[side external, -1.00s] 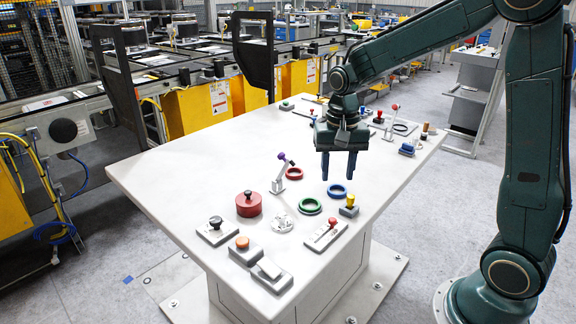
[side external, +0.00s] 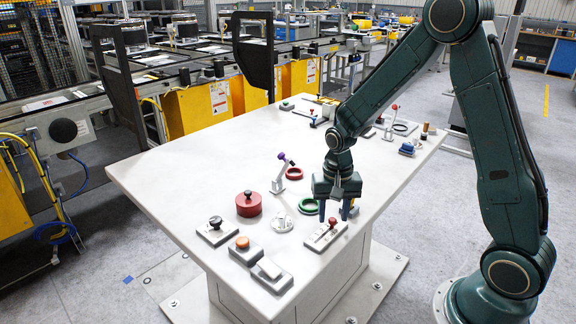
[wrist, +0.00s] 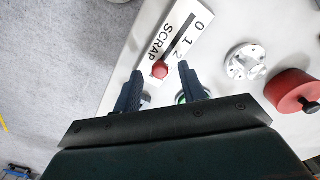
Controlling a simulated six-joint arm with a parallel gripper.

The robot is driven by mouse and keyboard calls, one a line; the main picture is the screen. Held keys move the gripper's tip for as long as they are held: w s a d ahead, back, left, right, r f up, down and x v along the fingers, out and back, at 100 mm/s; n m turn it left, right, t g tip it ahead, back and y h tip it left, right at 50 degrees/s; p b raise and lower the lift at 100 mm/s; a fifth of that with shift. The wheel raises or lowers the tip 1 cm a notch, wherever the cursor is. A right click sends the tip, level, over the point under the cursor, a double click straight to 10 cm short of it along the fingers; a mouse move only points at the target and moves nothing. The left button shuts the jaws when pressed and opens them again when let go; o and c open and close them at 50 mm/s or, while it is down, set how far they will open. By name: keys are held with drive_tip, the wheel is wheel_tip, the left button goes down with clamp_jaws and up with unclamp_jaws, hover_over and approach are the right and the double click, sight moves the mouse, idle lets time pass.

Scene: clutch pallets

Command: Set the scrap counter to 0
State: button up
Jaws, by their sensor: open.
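The scrap counter is a pale plate (side external: 322,240) near the table's front right edge. In the wrist view its plate (wrist: 185,22) carries the word SCRAP and the digits 0, 1 and 2. Its red knob (wrist: 160,70) is at the end by the 2, away from the 0; it also shows in the side view (side external: 333,222). My gripper (side external: 333,217) points down over that end of the plate. Its fingers are open in the wrist view (wrist: 160,72), one on either side of the knob. I cannot tell whether they touch it.
A pale round dial (wrist: 245,62) and a red cylinder with a black knob (wrist: 297,92) stand beside the counter. Button boxes (side external: 243,250) stand at the front left. The table's left part is clear.

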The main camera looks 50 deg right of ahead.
sight(315, 243)
drive_tip(key=shift+f, duration=0.35)
clamp_jaws()
drive_tip(key=shift+a, duration=3.55)
unclamp_jaws()
